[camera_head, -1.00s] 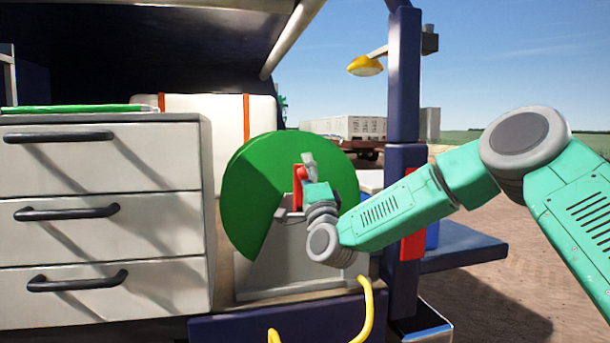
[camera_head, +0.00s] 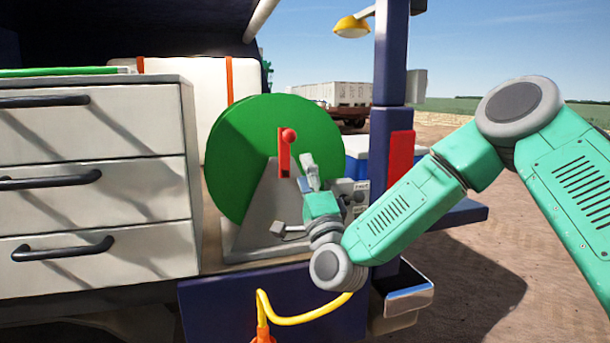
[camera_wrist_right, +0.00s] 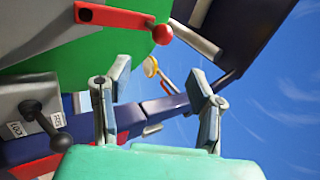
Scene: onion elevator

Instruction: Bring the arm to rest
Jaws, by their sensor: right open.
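My right arm reaches in from the right in the head view, its green links bent at a grey joint. My right gripper (camera_head: 307,180) is in front of the grey stand of the green reel, just below and right of the red crank handle (camera_head: 285,152). In the right wrist view the gripper (camera_wrist_right: 160,90) has its two fingers apart with nothing between them. The red crank with its ball knob (camera_wrist_right: 162,34) is beyond the fingers at the upper left, apart from them. My left gripper is not in view.
The green reel (camera_head: 235,140) stands on the truck bed beside a white drawer cabinet (camera_head: 95,210). A dark blue post (camera_head: 390,70) with a red panel (camera_head: 401,155) rises close to my right forearm. A yellow hose (camera_head: 290,318) hangs below. Open ground lies at right.

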